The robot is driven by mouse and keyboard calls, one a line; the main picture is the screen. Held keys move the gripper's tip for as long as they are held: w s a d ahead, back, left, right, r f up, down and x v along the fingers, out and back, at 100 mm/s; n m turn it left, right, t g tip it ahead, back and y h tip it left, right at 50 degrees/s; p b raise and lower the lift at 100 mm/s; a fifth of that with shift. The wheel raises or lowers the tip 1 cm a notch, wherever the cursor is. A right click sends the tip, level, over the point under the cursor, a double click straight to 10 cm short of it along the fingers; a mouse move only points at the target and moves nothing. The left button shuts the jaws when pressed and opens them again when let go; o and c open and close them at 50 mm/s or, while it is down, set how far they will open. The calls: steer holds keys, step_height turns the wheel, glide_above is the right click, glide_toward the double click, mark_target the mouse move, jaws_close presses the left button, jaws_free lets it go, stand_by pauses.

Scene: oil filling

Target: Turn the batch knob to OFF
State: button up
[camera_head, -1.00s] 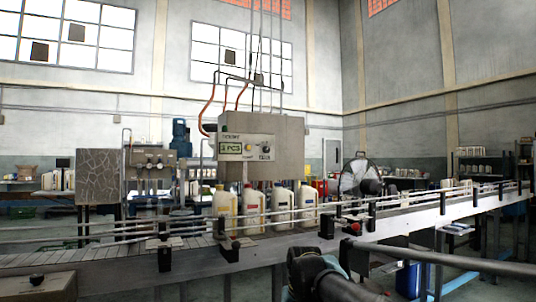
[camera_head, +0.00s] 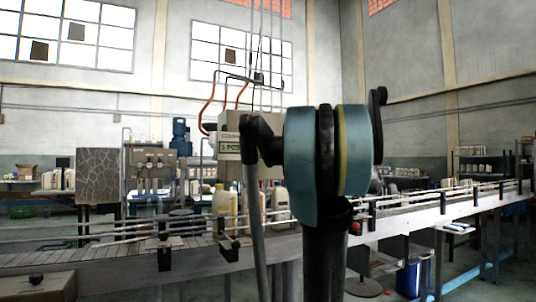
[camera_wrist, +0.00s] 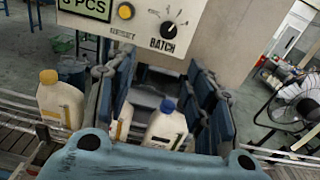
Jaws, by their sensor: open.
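The batch knob (camera_wrist: 167,29) is a round black knob with a white pointer, above the word BATCH, on the light panel (camera_wrist: 125,22) in the wrist view. In the head view, my arm hides the knob; part of the control box panel (camera_head: 229,148) with its green display still shows. My gripper (camera_wrist: 158,80) has its two blue-grey fingers apart, below the knob in the wrist picture, with nothing held between them. The fingers look clear of the knob. The setting that the pointer marks is too small to read.
A yellow button (camera_wrist: 126,11) sits left of the knob. Below the box, jugs stand on the conveyor (camera_head: 110,258), among them a yellow-capped jug (camera_wrist: 60,102) and a blue-capped jug (camera_wrist: 166,127). A fan (camera_wrist: 296,103) stands to the right.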

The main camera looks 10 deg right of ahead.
glide_toward(267, 149)
steer(key=shift+m, duration=0.4)
steer(key=x, duration=0.9)
steer(key=shift+w, duration=0.2)
steer(key=shift+c, duration=0.3)
steer(key=c, duration=1)
